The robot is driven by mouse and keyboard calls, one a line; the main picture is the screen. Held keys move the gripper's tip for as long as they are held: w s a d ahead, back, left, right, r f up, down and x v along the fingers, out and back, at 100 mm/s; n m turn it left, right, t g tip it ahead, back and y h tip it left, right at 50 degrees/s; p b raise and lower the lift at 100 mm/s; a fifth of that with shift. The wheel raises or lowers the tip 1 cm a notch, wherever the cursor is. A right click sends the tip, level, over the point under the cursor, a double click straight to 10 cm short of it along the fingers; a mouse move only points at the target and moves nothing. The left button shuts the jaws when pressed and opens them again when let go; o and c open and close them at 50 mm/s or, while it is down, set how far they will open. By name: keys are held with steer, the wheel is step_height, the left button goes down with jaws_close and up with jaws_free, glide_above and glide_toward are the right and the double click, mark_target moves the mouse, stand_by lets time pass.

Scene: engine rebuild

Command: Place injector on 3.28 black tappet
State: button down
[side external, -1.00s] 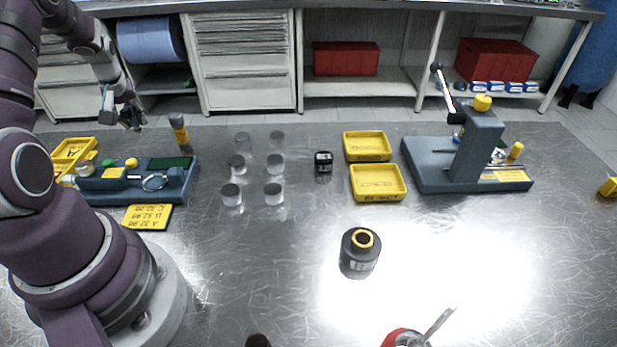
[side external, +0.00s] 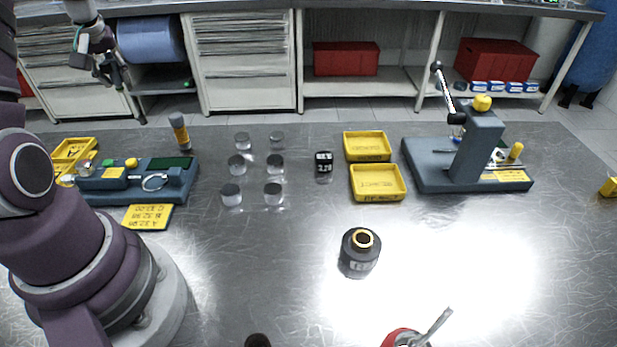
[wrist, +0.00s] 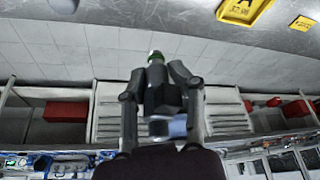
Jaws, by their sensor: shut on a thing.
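My gripper (side external: 112,72) is raised at the upper left in the side view, beyond the table's back edge and far from the black parts. In the wrist view my gripper (wrist: 158,78) is shut on a dark, slim part with a green and pale tip, which looks like the injector (wrist: 156,73). A small black cylinder with a white label, likely the black tappet (side external: 324,162), stands upright at mid-table. A larger black cylinder with a brass ring on top (side external: 360,250) stands nearer the front. Their labels are too small to read surely.
Several clear, grey-topped cylinders (side external: 237,165) stand left of the small black one. Two yellow trays (side external: 378,182) lie to its right. A blue-grey stand (side external: 470,160) is at right, a blue-grey fixture (side external: 120,180) at left. An orange-banded cylinder (side external: 179,130) stands near the back edge.

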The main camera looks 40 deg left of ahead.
steer(key=shift+w+d+r, duration=0.1)
steer(key=shift+r, duration=0.7)
steer(key=w+d+m+t+h, duration=0.15)
steer(key=w+d+m, duration=0.35)
steer(key=d, duration=0.6)
steer(key=w+d+m+t+h, duration=0.15)
steer(key=w+d+m, duration=0.3)
steer(key=d, duration=0.55)
steer(key=s+d+m+h, duration=0.35)
steer(key=d+m, duration=0.25)
steer(key=d, duration=0.7)
glide_above(331, 154)
steer(key=s, duration=0.2)
steer(key=shift+y, duration=0.45)
steer(key=f, duration=0.8)
steer(key=shift+w+a+f, duration=0.2)
steer(key=shift+w+f, duration=0.05)
steer(key=shift+f, duration=0.1)
steer(key=shift+w+f, duration=0.1)
steer(key=shift+f, duration=1.65)
steer(key=shift+f, duration=0.15)
